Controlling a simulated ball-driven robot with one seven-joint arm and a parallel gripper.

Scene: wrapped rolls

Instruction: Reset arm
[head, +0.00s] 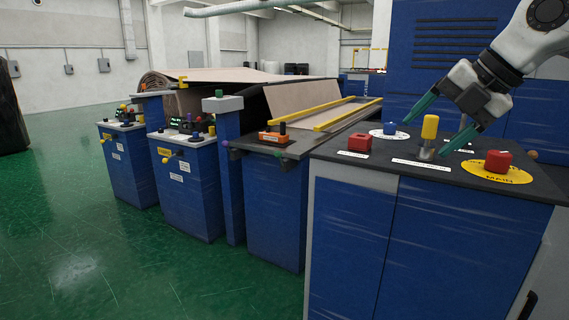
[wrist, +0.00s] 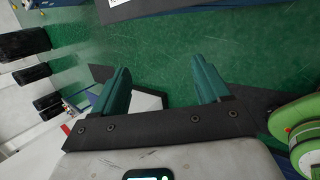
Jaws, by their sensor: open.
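My gripper (head: 440,122) is in the head view at the right, above the dark top of a blue control cabinet (head: 420,167). Its two teal fingers are spread apart with nothing between them. One finger reaches down to the left near the blue knob, and the other points down to the right of the yellow-topped lever (head: 429,132). I cannot tell whether either finger touches anything. In the wrist view the open fingers (wrist: 162,85) show green floor between them.
The cabinet top carries a red button (head: 498,162) on a yellow plate, a red block (head: 359,142) and a blue knob (head: 389,128). Blue machine consoles (head: 186,185) stand to the left beside a large brown roll (head: 160,82). Green floor (head: 80,240) is clear at the lower left.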

